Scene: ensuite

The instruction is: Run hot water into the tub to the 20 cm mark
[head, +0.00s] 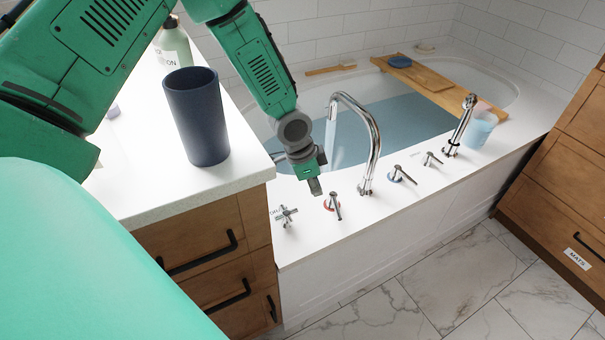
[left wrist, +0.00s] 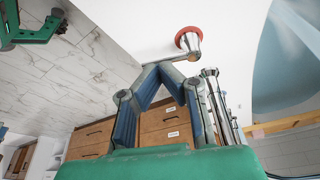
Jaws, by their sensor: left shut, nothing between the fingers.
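The tub (head: 505,82) holds blue-tinted water (head: 415,115). A stream of water (head: 330,138) falls from the curved chrome spout (head: 372,140). The red-ringed hot lever (head: 335,206) stands on the deck left of the spout, and its red ring also shows in the left wrist view (left wrist: 188,37). My left gripper (head: 315,187) is shut and empty, its tips close beside this lever. In the left wrist view the fingertips (left wrist: 164,72) meet near the lever's end; I cannot tell whether they touch it. A blue-ringed lever (head: 402,175) stands right of the spout. I cannot make out a 20 cm mark.
A cross handle (head: 285,215), another small lever (head: 431,159) and a hand shower (head: 461,125) stand on the deck. A dark blue cup (head: 197,118) and a bottle (head: 174,45) stand on the left counter. A wooden tray (head: 432,82) spans the tub. The marble floor in front is clear.

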